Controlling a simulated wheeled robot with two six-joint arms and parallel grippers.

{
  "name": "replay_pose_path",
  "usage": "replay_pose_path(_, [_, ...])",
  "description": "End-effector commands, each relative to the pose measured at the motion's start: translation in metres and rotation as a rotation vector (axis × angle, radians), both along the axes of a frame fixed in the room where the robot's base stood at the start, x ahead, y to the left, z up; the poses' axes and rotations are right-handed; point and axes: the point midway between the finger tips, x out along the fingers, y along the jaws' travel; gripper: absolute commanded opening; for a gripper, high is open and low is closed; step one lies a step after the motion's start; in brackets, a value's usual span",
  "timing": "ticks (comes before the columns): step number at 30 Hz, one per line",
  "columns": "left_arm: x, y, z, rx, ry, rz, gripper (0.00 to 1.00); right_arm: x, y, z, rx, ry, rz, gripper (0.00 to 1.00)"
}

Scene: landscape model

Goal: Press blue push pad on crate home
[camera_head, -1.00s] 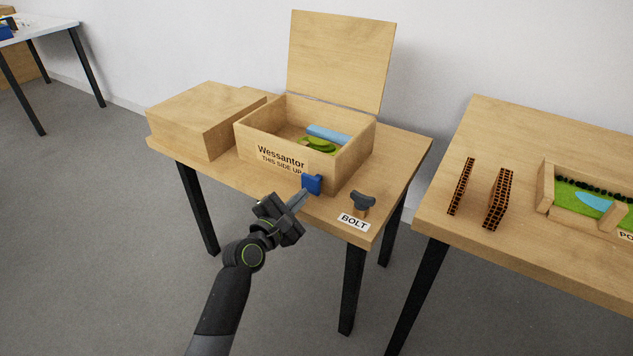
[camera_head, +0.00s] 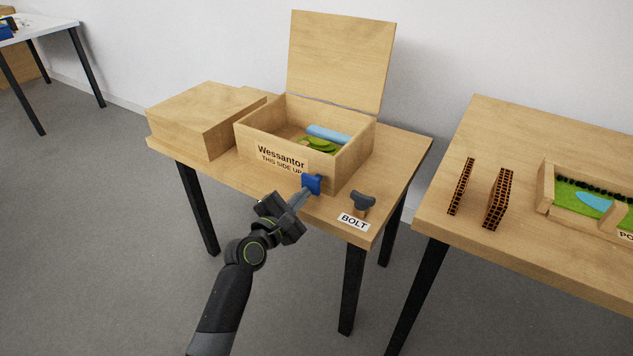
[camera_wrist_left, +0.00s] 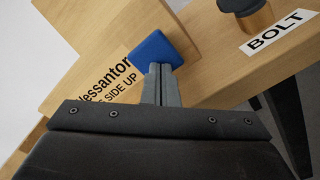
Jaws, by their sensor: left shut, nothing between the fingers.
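The blue push pad (camera_head: 312,184) is on the front face of the open wooden crate (camera_head: 251,143), near its right front corner. My left gripper (camera_head: 304,194) is shut and empty, with its fingertips at the pad's front. In the left wrist view the shut fingers (camera_wrist_left: 160,72) point at the blue pad (camera_wrist_left: 156,49) and appear to touch it or nearly touch it. The fingertips hide part of the pad's lower edge. I cannot tell how far the pad stands out from the crate. My right gripper is in neither view.
A dark knob (camera_head: 362,201) with a "BOLT" label (camera_head: 353,222) stands right of the pad on the table. The crate's lid (camera_head: 341,62) stands open. A closed wooden box (camera_head: 206,115) is at left. Another table (camera_head: 450,225) is at right, with a gap between.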

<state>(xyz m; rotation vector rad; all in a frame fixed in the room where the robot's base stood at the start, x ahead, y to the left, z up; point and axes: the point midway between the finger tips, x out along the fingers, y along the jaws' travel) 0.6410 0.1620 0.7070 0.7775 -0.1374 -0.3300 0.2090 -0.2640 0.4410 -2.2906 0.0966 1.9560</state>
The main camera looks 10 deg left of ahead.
Motion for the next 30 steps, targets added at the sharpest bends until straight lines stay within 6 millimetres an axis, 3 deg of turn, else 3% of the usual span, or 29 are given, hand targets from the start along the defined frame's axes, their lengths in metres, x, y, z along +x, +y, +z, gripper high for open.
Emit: replay_pose_path(30, [0.026, -0.010, 0.000, -0.001, -0.001, 0.000, 0.00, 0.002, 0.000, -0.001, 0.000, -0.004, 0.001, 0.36])
